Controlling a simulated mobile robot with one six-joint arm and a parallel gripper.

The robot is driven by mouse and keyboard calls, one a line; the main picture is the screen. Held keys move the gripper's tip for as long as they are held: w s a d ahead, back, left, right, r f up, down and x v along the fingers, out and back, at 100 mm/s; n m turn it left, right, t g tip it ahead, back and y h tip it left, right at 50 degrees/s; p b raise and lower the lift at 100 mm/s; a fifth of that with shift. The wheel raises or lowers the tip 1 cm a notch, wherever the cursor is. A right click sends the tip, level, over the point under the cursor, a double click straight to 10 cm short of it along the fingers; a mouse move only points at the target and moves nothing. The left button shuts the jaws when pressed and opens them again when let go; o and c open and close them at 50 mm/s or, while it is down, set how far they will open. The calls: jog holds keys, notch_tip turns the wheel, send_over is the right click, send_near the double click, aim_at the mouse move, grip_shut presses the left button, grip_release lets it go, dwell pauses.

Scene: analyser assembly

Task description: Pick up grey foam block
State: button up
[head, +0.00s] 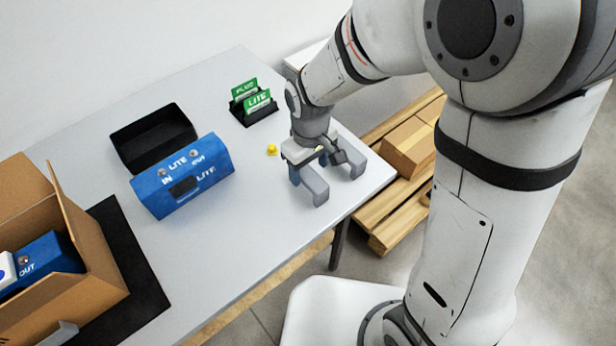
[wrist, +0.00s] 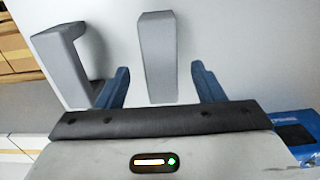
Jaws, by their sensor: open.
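Two grey foam blocks stand at the right end of the table. One grey foam block (head: 315,187) is right below my gripper (head: 309,156); in the wrist view this grey foam block (wrist: 157,57) shows between the two blue-grey fingers of my gripper (wrist: 161,76), with a gap on each side. The second grey foam block (head: 352,165), with bent ends, stands to its right; in the wrist view the second block (wrist: 63,62) is left of the left finger, close to it. My gripper is open. I cannot tell how far the fingers reach down beside the block.
A blue LITE box (head: 183,178) stands left of my gripper, with a black tray (head: 152,138) behind it. A green-card holder (head: 254,108) and a small yellow piece (head: 272,150) are nearby. A cardboard box (head: 95,245) is at left. The front middle of the table is clear.

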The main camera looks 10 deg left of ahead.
aim_at(308, 175)
notch_tip(308, 175, down, 5)
jog(key=shift+f, duration=0.2)
jog(key=shift+a, duration=0.1)
jog(key=c, duration=1.1)
